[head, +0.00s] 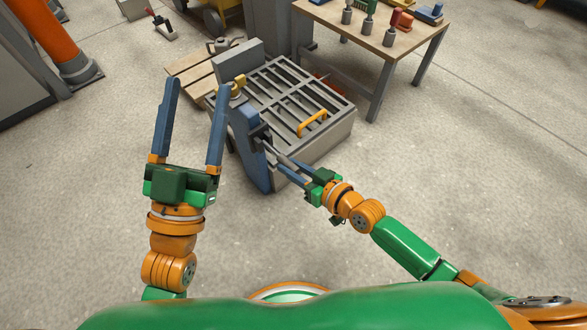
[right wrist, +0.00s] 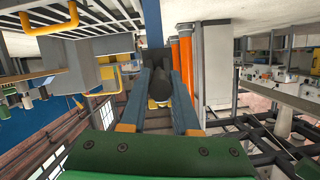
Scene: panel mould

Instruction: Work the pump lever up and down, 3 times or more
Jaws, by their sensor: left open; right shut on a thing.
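The blue pump (head: 246,140) stands upright at the near left side of a grey mould box with a slatted top. The pump lever (head: 275,153) is a grey bar that runs from a dark bracket on the pump toward the lower right. My right gripper (head: 281,165) is shut on the lever. In the right wrist view the lever's round dark end (right wrist: 160,84) sits between the two blue fingers, in front of the pump's dark bracket. My left gripper (head: 197,86) is wide open and empty, left of the pump, its fingers pointing away from me.
A workbench (head: 385,45) with several tools stands behind at right. An orange column (head: 50,40) is at far left. The near floor is clear.

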